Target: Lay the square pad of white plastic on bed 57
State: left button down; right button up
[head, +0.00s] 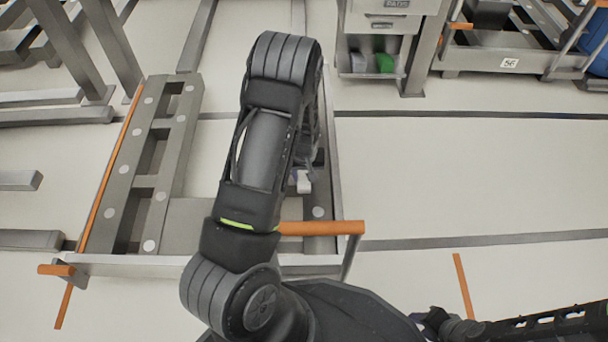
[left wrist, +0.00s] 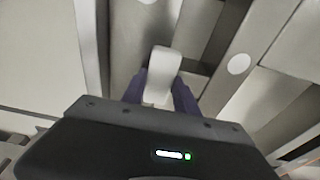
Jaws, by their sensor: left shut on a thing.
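A white plastic pad (head: 304,181) is between the fingers of my left gripper (head: 306,165), over the right rail of a grey metal bed frame. In the left wrist view the pad (left wrist: 163,68) sticks out past the dark fingers (left wrist: 160,92), above grey beams with white discs. The bed frame (head: 125,262) lies under my left arm; no number shows on it, so I cannot tell whether it is bed 57. My arm hides much of its middle and most of the gripper. My right gripper (head: 440,322) is low at the right, its fingers unclear.
Orange bars (head: 325,228) stick out near the frame's front corners. A grey cabinet (head: 384,25) labelled PADS stands at the back, with a white and a green thing on its low shelf. Another bed (head: 470,58) with a small number plate is at the back right. Pale floor lies between.

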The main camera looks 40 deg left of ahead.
aim_at(304, 182)
pick_arm(q)
jog(key=c, duration=0.9)
grip_release()
jog(key=shift+c, duration=0.2)
notch_tip(304, 182, up, 12)
jog(key=s+d+p, duration=0.1)
jog(key=p, duration=0.5)
jog(key=shift+s+p, duration=0.25)
jog(key=shift+p, duration=0.05)
